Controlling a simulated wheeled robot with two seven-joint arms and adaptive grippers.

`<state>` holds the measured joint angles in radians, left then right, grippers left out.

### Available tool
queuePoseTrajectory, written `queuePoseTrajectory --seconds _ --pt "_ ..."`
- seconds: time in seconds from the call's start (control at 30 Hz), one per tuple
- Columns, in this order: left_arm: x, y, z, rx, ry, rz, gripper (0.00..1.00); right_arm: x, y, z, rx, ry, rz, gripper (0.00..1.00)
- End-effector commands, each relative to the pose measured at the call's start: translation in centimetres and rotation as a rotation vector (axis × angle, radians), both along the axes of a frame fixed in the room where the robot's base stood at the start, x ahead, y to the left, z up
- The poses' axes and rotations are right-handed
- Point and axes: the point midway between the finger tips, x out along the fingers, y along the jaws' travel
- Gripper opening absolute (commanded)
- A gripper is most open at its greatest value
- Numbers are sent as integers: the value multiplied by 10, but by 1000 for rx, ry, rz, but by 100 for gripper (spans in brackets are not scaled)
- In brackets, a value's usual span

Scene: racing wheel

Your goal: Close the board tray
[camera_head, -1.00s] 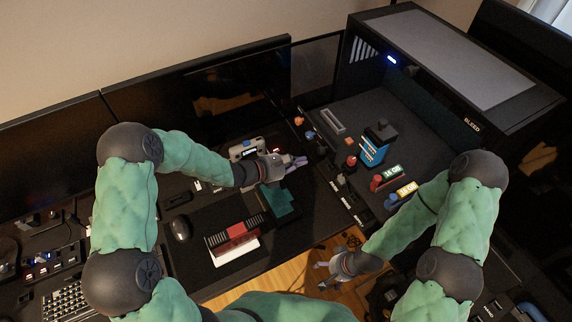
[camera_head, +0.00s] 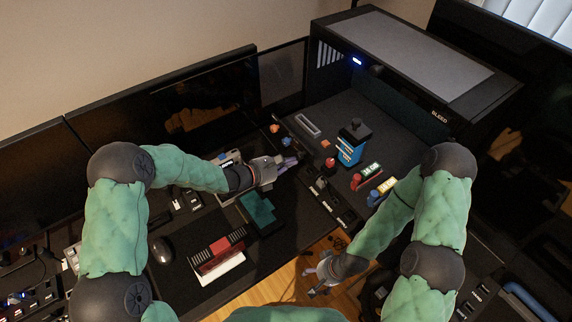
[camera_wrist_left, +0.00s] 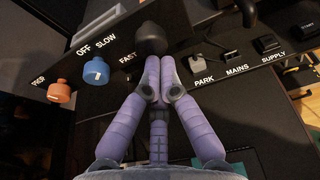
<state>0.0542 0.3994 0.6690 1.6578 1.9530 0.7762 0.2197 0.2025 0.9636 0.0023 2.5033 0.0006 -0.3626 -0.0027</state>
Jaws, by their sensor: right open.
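The board tray (camera_head: 334,120) is a dark flat board reaching out from the open computer case. It carries a blue bottle-like part, small coloured knobs and labelled switches along its near edge. My left gripper (camera_head: 289,163) is at the tray's left edge, its purple fingers pointing right. In the left wrist view, its fingers (camera_wrist_left: 158,65) are together, with tips just below a round black knob (camera_wrist_left: 151,38) near the FAST label; contact is unclear. Nothing is visible between them. My right gripper (camera_head: 316,272) is open and empty, low in front of the tray above the wooden floor.
The black computer case (camera_head: 420,65) stands behind the tray. A monitor (camera_head: 170,110) is behind my left arm. A teal block (camera_head: 258,207), a red-and-white part (camera_head: 218,257) and a mouse (camera_head: 160,250) lie on the desk left of the tray.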

Motion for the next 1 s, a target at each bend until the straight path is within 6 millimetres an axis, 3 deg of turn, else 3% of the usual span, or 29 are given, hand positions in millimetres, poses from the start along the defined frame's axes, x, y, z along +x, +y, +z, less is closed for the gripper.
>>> queuePoseTrajectory --seconds 0.6,0.8,1.0 --pt "85 -120 -2 -1 -3 -5 0 0 0 -41 0 0 0 78" --pt "107 -150 -1 -1 -3 -4 0 0 0 -46 0 0 0 78" --pt "120 -167 0 -2 -2 -2 0 0 0 -48 0 0 0 78"
